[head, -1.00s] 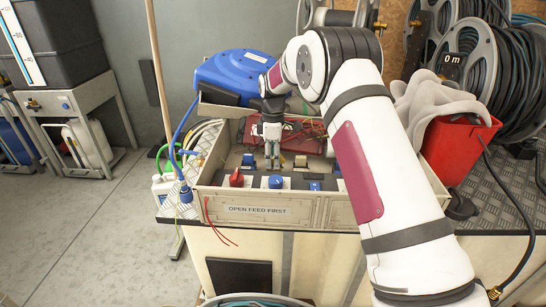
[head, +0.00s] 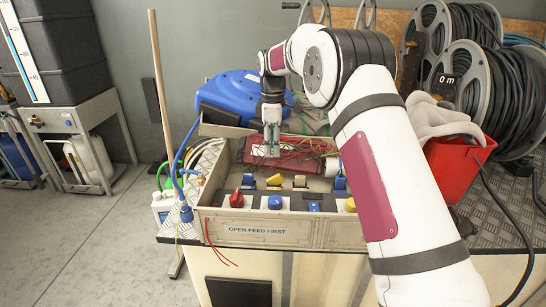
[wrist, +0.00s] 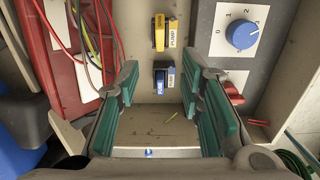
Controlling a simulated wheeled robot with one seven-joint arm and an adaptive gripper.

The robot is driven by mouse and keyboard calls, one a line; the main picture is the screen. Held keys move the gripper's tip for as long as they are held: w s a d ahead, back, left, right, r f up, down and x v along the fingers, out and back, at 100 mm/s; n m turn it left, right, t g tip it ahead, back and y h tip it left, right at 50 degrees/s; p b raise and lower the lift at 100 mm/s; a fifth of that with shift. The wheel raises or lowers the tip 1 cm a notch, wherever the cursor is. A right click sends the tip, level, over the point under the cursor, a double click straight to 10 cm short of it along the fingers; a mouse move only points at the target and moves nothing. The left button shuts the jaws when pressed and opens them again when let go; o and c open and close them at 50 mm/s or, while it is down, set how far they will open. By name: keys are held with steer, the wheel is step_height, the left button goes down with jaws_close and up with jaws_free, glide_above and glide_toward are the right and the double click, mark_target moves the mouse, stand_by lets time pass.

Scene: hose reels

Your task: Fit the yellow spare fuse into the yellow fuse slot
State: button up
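A yellow block marked PUMP (wrist: 160,32) stands on the tray floor in the wrist view, beyond my fingertips. It looks like the yellow piece (head: 274,180) in the head view. I cannot tell whether it is the slot or holds a fuse. A blue block (wrist: 163,78) with a label stands nearer, between the fingertip lines. My gripper (wrist: 160,98) is open, its teal pads wide apart with nothing between them. In the head view my gripper (head: 271,146) hangs above the tray, in front of the red box. No loose yellow fuse is clearly identifiable.
The tray (head: 330,233) has a raised front wall. Its front panel carries a red knob (head: 237,199), a blue knob (head: 274,202) and a yellow part (head: 350,205). A red box with loose wires (head: 310,152) lies behind.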

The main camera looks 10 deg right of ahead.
mark_target(281, 176)
steer(key=d+f+m, duration=0.1)
steer(key=f+m, duration=0.2)
steer(key=m, duration=0.9)
steer(key=f+m, duration=0.4)
steer(key=m, duration=0.8)
steer(key=d+f+m, duration=0.1)
steer(key=f+m, duration=0.3)
steer(key=m, duration=0.7)
steer(key=shift+s+d+f+m+p, duration=0.15)
steer(key=shift+s+d+m+p, duration=0.15)
steer(key=shift+s+m+p, duration=0.1)
jaws_close()
